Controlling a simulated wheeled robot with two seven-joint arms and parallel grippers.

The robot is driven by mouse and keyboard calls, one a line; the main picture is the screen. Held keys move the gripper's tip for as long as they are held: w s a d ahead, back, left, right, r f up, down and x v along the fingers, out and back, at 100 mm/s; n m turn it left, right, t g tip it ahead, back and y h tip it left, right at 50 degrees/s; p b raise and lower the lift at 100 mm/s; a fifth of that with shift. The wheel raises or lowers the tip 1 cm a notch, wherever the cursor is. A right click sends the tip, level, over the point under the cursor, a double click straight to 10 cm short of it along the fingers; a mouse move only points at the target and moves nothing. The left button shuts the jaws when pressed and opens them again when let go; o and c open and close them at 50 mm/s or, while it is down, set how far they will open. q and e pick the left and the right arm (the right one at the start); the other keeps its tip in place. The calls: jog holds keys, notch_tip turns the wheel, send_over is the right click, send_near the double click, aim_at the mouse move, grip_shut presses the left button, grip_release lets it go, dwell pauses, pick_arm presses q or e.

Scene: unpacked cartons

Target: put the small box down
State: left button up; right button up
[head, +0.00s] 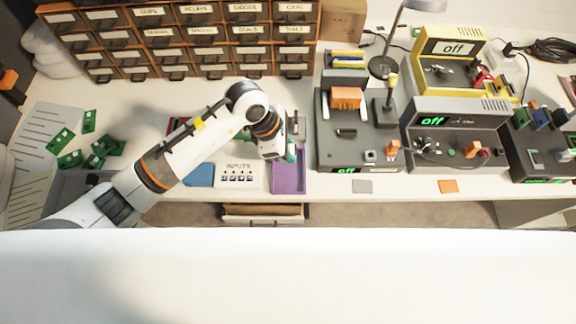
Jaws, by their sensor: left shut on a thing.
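My left gripper (289,148) is at the end of the white arm that reaches in from the left. It points down over the back part of a purple tray (289,186) at the bench's front. It is shut on the small box, of which only a small green part (291,153) seems to show at the fingers. The wrist hides most of it, and I cannot tell whether it touches the tray. My right gripper is not in view.
A white card marked INPUTS (238,179) and a blue piece (200,175) lie left of the tray. A dark grey machine (335,155) stands close on its right. Drawers (200,55) line the back. Green circuit boards (70,160) lie at the left.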

pick_arm(q)
notch_tip(320, 180, down, 7)
jog(key=shift+f+p, duration=0.1)
jog(key=shift+p, duration=0.4)
jog(key=shift+f, duration=0.35)
jog(key=shift+f, duration=0.15)
jog(key=o, duration=1)
